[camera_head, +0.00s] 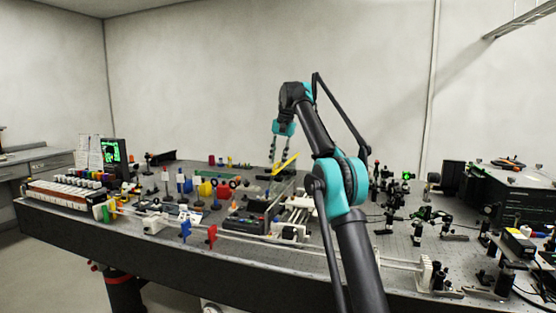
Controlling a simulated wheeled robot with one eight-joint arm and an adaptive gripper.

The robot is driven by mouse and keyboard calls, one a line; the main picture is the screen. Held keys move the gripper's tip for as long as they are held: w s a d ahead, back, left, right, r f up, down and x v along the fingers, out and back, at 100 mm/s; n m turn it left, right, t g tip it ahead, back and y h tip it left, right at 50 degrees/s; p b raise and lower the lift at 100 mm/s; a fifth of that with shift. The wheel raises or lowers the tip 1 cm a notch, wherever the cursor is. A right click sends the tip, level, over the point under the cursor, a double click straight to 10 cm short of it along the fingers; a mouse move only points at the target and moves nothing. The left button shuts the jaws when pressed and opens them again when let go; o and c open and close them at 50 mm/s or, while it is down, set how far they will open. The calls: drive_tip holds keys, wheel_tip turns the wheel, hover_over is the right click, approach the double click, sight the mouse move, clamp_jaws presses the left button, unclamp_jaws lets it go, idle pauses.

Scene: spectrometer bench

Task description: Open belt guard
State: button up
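My gripper (277,150) hangs over the middle of the bench, at the end of my teal and black arm. It is small in this view, and I cannot tell whether its fingers are open or shut. A tilted yellow strip (287,162) shows just below and to the right of the fingers; I cannot tell whether they touch it. It may be part of the belt guard, but I cannot make the guard out for certain. A dark box-like unit (248,222) and pale parts stand below it, partly hidden by my arm.
Long pale rails (290,243) run along the front of the optical bench (60,222). Blue (185,229) and red (211,236) upright pieces stand by them. A green-lit screen (111,151) stands at left. Optics posts and a black box (515,192) crowd the right.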

drive_tip(key=shift+d, duration=0.1)
drive_tip(key=s+d+f+t+y, duration=0.1)
drive_tip(key=s+d+f+y, duration=0.1)
drive_tip(key=d+f, duration=0.3)
drive_tip(key=s+d+f+t+y, duration=0.1)
drive_tip(key=s+d+f+y, duration=0.15)
drive_tip(key=d, duration=0.45)
drive_tip(key=d+f+y, duration=0.1)
drive_tip(key=f+y, duration=0.1)
drive_tip(key=f, duration=0.2)
drive_tip(key=d+f+t+y, duration=0.1)
drive_tip(key=d+f+y, duration=0.1)
drive_tip(key=f, duration=0.3)
drive_tip(key=s+d+f+t+y, duration=0.1)
drive_tip(key=d+f+y, duration=0.1)
drive_tip(key=f+y, duration=0.2)
drive_tip(key=shift+s+d+f, duration=0.1)
drive_tip(key=shift+d+f, duration=0.15)
drive_tip(key=shift+f, duration=0.4)
drive_tip(key=shift+v, duration=1.8)
drive_tip(key=shift+r, duration=0.1)
